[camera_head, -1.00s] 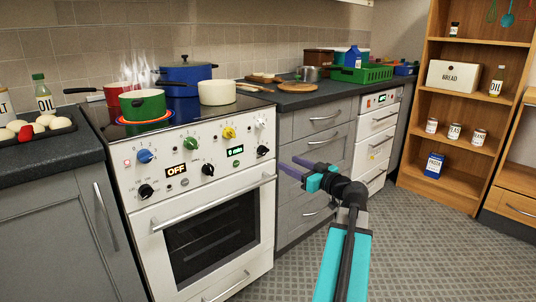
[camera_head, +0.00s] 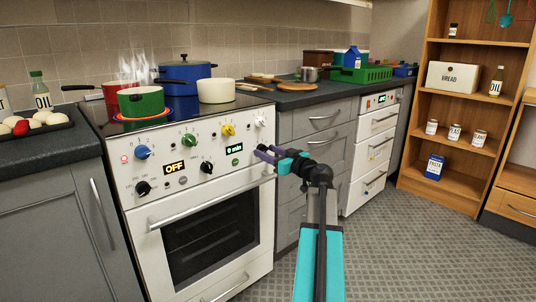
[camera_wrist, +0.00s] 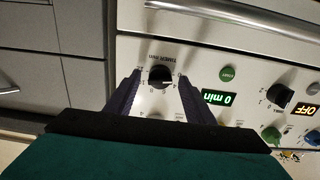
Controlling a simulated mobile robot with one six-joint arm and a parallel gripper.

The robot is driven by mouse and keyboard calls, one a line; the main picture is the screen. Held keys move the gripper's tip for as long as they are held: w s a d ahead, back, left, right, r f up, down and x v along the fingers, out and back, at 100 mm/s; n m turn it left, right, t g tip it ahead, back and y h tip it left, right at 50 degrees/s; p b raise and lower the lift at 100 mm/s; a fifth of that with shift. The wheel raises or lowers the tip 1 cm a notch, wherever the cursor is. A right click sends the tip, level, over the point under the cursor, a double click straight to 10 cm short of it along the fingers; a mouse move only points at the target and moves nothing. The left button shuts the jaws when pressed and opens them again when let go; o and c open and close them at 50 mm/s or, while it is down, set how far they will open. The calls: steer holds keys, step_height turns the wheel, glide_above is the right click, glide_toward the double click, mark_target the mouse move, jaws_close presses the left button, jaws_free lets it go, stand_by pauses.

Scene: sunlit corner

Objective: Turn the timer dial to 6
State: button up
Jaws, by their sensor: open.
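The timer dial (camera_wrist: 160,77) is a small black knob on the white cooker's panel, printed "TIMER (min)", upside down in the wrist view. The green timer display (camera_wrist: 229,99) beside it reads "0 min"; it also shows in the head view (camera_head: 234,176). My gripper (camera_head: 265,153) is at the panel's right end and covers most of the dial in the head view. In the wrist view my gripper (camera_wrist: 158,82) is open, with one dark finger on each side of the dial. I cannot tell whether the fingertips touch it. Nothing is held.
Other knobs sit left of the dial, including a black one (camera_head: 206,167) and a yellow one (camera_head: 228,129). A small white knob (camera_head: 260,121) is just above. The oven handle (camera_head: 215,205) runs below.

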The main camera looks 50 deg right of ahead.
steer(key=shift+w, duration=0.35)
steer(key=c, duration=1)
steer(key=shift+d, duration=0.4)
steer(key=shift+c, duration=0.3)
steer(key=shift+a, duration=0.2)
